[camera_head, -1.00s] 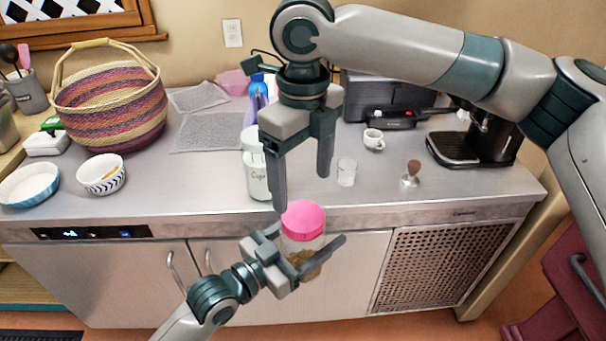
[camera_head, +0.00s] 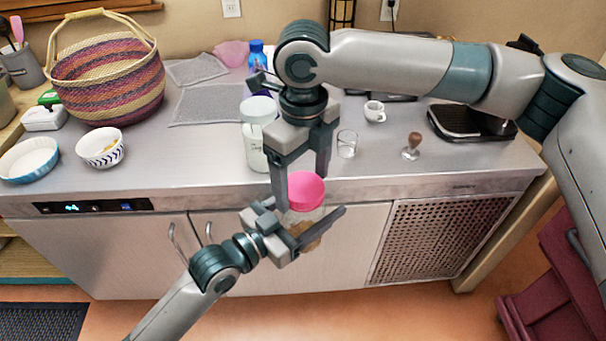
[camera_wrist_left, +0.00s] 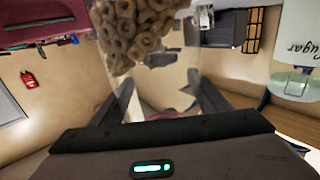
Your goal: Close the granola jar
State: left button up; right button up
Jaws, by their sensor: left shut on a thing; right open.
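The granola jar (camera_head: 308,238) is clear, with brown rings in it, and is held out in front of the counter. Its pink lid (camera_head: 306,189) sits at the top of the jar; I cannot tell how tightly. My left gripper (camera_head: 302,219) is shut on the jar below the lid. In the left wrist view the rings in the jar (camera_wrist_left: 135,30) show upside down between the fingers. My right gripper (camera_head: 301,190) points down from above, open, with its fingers on either side of the lid. Whether they touch it is unclear.
A white-lidded sugar jar (camera_head: 256,145) stands on the counter (camera_head: 200,185) just behind my grippers. A small glass (camera_head: 347,144), a tamper (camera_head: 412,146) and a white cup (camera_head: 374,111) are to the right. A basket (camera_head: 107,80) and bowls (camera_head: 100,147) stand left.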

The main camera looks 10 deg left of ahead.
jog(key=c, duration=1.1)
jog(key=shift+o, duration=0.2)
